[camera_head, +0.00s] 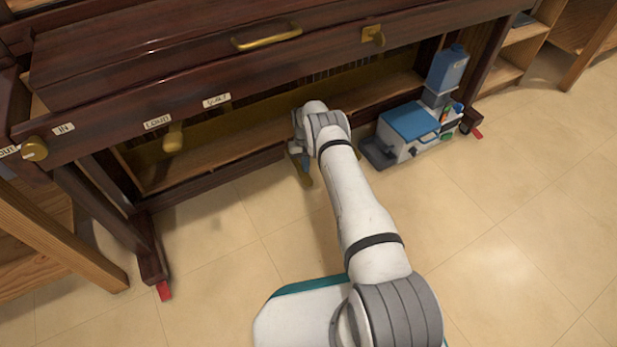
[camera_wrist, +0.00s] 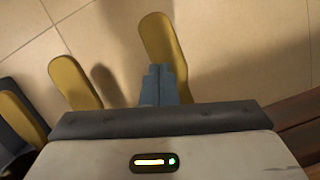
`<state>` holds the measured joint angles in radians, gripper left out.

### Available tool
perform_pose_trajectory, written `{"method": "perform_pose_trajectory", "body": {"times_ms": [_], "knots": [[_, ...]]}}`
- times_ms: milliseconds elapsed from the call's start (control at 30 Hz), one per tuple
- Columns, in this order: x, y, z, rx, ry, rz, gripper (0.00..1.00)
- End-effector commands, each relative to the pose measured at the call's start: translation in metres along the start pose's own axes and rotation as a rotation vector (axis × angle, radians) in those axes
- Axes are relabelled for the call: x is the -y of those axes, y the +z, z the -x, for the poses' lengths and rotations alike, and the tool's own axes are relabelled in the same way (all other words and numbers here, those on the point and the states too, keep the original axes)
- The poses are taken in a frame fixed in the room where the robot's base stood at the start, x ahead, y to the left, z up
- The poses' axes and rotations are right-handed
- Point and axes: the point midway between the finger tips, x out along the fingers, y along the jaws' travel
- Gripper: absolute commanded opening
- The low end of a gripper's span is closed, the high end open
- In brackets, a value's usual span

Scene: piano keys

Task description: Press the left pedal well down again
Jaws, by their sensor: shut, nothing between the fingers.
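The left pedal (camera_head: 306,178) is a gold, rounded bar at the foot of the dark wooden piano, close to the floor. It also shows in the wrist view (camera_wrist: 163,42), sticking out past my fingertips. My gripper (camera_wrist: 158,80) has its blue-grey fingers shut together and empty. In the wrist view the fingertips overlap the left pedal; whether they touch it or how far it is down I cannot tell. In the head view my gripper (camera_head: 298,156) is partly hidden by my wrist.
A white and blue cart (camera_head: 408,130) carrying a blue bottle (camera_head: 447,68) stands right of my arm by the piano. A piano leg (camera_head: 150,262) with a red foot is at the left. Gold knobs and labels line the piano's front rail. The tiled floor (camera_head: 230,225) in front is clear.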

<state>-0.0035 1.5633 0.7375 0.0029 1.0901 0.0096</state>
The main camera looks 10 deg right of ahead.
Motion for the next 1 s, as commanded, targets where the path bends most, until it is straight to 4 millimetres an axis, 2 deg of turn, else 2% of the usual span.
{"method": "perform_pose_trajectory", "body": {"times_ms": [133,267,633,1000], "knots": [[0.0,0.0,0.002,-0.001,0.0,0.0,0.0],[0.0,0.0,0.014,-0.003,0.0,0.0,0.0],[0.0,0.0,0.073,-0.002,0.0,0.0,0.0],[-0.001,-0.001,0.078,0.0,0.0,-0.001,0.0]]}}
